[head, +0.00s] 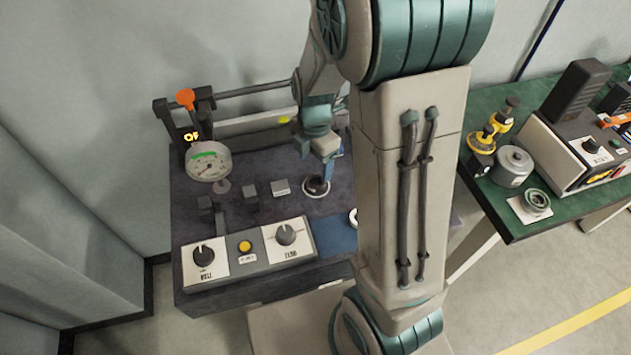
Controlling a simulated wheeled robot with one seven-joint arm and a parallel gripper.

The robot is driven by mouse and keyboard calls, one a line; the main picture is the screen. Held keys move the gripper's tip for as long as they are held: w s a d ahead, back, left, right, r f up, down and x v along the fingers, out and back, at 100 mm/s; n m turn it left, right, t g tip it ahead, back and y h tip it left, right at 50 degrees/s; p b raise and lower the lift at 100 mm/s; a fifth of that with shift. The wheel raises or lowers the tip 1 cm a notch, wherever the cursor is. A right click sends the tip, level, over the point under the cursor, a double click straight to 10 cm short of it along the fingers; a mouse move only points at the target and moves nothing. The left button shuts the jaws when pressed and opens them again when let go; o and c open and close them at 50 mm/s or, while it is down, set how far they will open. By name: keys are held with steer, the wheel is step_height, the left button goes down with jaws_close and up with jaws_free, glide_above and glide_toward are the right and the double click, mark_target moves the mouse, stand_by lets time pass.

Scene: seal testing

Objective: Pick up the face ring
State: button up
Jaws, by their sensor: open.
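My gripper (322,168) points down over the dark bench (235,150), and its jaws are open. Just below it is a round dark seat with a pale rim (316,188); I cannot tell whether the fingers touch it. A white ring (353,217) lies on a blue mat (335,235), partly hidden behind my arm. It may be the face ring, but I cannot tell for sure. My arm hides the right part of the bench.
A dial gauge (208,161) and an orange-topped lever (185,99) stand at the bench's left. A control panel (248,252) with knobs lies along its front. The green table (520,228) at right carries a grey cylinder (511,166), a metal ring part (537,202) and instruments.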

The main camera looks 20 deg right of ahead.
mark_target(314, 186)
steer(key=shift+w+f+p, duration=0.15)
steer(key=shift+f+p, duration=0.45)
steer(key=shift+f, duration=3.05)
steer(key=c, duration=1.1)
steer(key=shift+r, duration=0.2)
